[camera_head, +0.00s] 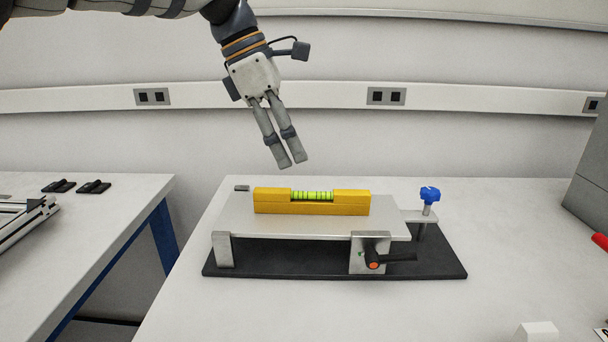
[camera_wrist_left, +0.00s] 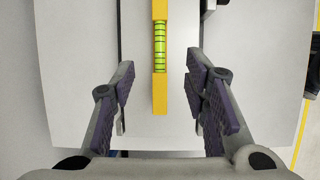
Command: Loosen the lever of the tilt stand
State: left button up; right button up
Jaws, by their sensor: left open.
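The tilt stand has a black base (camera_head: 300,262) and a silver top plate (camera_head: 235,214) on the white table. Its black lever (camera_head: 398,257) with an orange end (camera_head: 374,265) sits at the front bracket and points right, about level. A yellow spirit level (camera_head: 312,208) lies on the plate; it also shows in the left wrist view (camera_wrist_left: 160,93). A blue knob (camera_head: 430,194) stands at the stand's right end. My left gripper (camera_head: 292,164) is open and empty above and behind the level, away from the lever. My right gripper is in neither view.
Another table (camera_head: 110,210) stands at the left with black parts (camera_head: 94,187) and a metal frame (camera_head: 22,222). A grey box (camera_head: 590,165) is at the right edge. A small white block (camera_head: 537,332) lies at the front. The table right of the stand is mostly clear.

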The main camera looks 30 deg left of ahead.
aim_at(374, 260)
jog(key=k, duration=1.5)
